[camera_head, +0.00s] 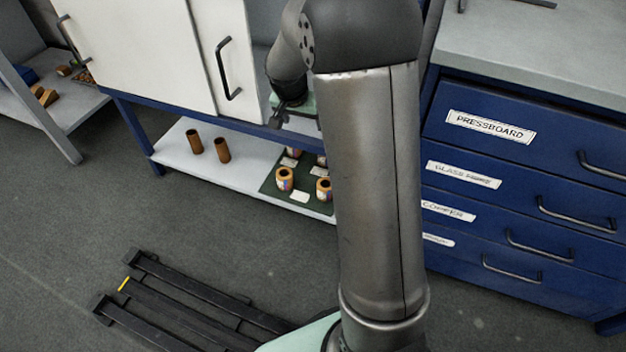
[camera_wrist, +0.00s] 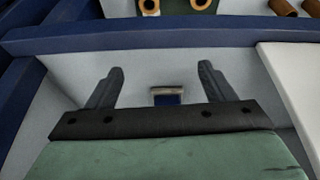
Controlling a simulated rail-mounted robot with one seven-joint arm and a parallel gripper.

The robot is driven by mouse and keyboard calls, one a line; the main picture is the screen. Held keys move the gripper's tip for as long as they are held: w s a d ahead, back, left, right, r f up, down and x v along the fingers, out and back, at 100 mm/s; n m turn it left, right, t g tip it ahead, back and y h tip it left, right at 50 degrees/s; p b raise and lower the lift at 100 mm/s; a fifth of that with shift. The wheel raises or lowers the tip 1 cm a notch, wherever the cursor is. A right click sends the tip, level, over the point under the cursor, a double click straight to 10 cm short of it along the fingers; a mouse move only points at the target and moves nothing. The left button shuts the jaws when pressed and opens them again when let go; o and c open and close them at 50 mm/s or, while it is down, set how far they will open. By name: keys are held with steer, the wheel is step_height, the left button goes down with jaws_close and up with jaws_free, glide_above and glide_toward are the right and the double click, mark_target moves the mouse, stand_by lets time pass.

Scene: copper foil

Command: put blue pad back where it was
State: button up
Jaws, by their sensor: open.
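A small blue pad (camera_wrist: 168,100) with a pale grey-brown strip along its upper edge shows in the wrist view. It is on the light floor of the cabinet compartment, framed between the fingers of my gripper (camera_wrist: 160,72). The fingers are spread wide, with visible gaps on both sides of the pad, and nothing is held. How far the fingertips are above the pad is hard to tell. In the head view my gripper (camera_head: 281,118) reaches into the open right part of the cabinet; the pad is hidden there.
The white sliding door (camera_head: 228,55) stands left of the opening; it edges the wrist view at right (camera_wrist: 300,75). A blue frame rail (camera_wrist: 150,30) crosses the front. The lower shelf (camera_head: 178,150) holds brown tubes and copper rolls on a green mat. Blue drawers (camera_head: 520,180) stand right.

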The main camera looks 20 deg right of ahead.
steer(key=s+a+n+g+y, duration=0.1)
steer(key=s+a+n, duration=0.2)
steer(key=s, duration=0.7)
steer(key=s+a+r+n+g+y, duration=0.1)
steer(key=s+a+n, duration=0.2)
steer(key=s, duration=0.7)
steer(key=s+a+n+g+y, duration=0.1)
steer(key=s+a+n, duration=0.1)
steer(key=s, duration=0.8)
steer(key=shift+s+a+r+n+g, duration=0.3)
steer(key=shift+a+r+n, duration=0.1)
steer(key=shift+a, duration=0.2)
steer(key=shift+w+r, duration=0.1)
